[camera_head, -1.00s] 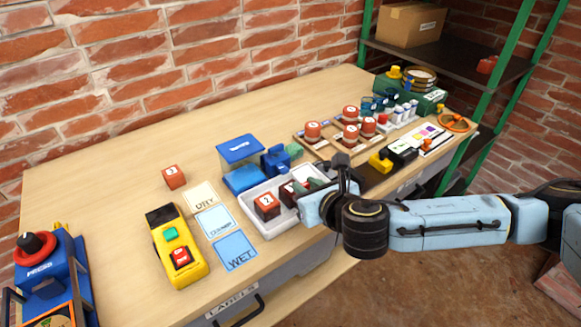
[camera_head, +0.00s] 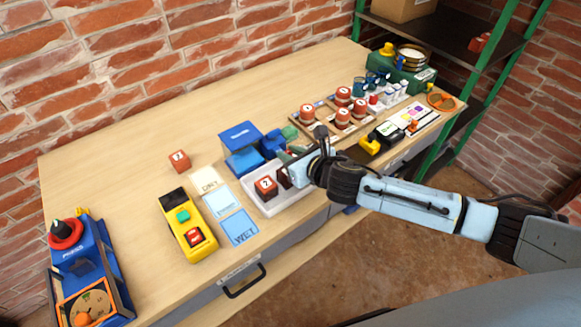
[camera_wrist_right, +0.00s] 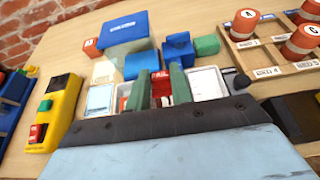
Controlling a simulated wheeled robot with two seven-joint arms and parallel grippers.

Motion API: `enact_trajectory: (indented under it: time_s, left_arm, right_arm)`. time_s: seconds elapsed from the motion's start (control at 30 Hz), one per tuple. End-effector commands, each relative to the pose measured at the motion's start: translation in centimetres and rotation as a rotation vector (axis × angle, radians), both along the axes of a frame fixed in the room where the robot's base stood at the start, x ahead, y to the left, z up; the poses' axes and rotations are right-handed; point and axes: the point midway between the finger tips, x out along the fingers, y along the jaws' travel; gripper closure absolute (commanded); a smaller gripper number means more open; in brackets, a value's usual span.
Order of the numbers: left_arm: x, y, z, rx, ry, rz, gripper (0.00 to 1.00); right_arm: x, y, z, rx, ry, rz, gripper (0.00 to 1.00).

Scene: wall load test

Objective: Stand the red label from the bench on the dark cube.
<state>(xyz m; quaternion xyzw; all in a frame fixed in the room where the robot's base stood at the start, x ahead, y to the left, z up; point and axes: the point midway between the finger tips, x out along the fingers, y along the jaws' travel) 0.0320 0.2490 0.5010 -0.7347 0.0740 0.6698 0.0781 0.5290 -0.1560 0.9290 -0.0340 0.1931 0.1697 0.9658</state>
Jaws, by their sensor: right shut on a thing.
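My right gripper (camera_wrist_right: 161,86) shows in the wrist view with green fingers shut on a small red label (camera_wrist_right: 161,76) reading "FAIL". It is above the white tray (camera_wrist_right: 208,84); in the head view the right gripper (camera_head: 291,158) is at the tray's far right part and the label cannot be made out. In the tray (camera_head: 283,203) stands a red-brown cube (camera_head: 265,187) with a white mark. A darker cube (camera_head: 284,178) beside it is partly hidden by my gripper. Another red-brown cube (camera_head: 179,161) stands on the bench (camera_head: 120,185). My left gripper is not in view.
A yellow button box (camera_head: 189,227) and the DRY, middle and WET cards (camera_head: 239,227) lie left of the tray. Blue boxes (camera_head: 240,147) stand behind it. A wooden rack with red weights (camera_head: 341,115) stands to the right. The bench's back left is clear.

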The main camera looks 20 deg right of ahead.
Motion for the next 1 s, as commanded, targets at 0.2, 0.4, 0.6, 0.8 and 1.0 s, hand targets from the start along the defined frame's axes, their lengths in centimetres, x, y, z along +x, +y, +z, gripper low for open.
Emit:
enact_trajectory:
  time_s: [0.2,0.4,0.6,0.8,1.0]
  left_arm:
    - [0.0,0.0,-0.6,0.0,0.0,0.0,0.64]
    - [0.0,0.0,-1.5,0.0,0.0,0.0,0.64]
    - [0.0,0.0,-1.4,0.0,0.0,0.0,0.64]
    - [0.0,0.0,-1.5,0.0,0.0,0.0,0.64]
    - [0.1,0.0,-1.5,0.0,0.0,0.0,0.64]
  right_arm:
    - [0.0,0.0,-1.9,0.001,0.0,0.0,0.99]
    - [0.0,0.0,-4.5,0.001,0.0,-0.002,0.99]
    - [0.0,0.0,-4.4,0.0,-0.001,0.0,0.99]
    - [0.0,0.0,-4.6,0.0,-0.001,0.0,0.71]
    - [0.0,0.0,-4.6,0.0,-0.001,0.0,0.56]
